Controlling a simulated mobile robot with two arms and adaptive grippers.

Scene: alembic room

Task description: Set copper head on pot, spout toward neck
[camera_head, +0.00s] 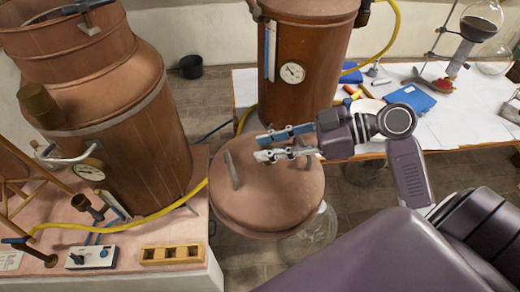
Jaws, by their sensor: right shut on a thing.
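A round, lid-like copper piece (262,199) with a raised handle at its left shows in the middle of the view; I take it for the copper head. My right gripper (262,148) reaches over it from the right and is shut on it, near its far edge; its fingers hide the exact grip. I cannot make out a spout on it. A large copper pot (130,130) with a wide collar and a gauge stands at left, apart from the held piece. A second copper vessel (303,35) with a gauge stands behind. My left gripper is not in view.
A yellow hose (150,220) runs along the left ledge, which holds a switch box (92,257) and a wooden rack (172,254). A white-topped table (470,130) behind right holds a blue book (410,98) and glassware. A black pan (191,66) lies on the floor.

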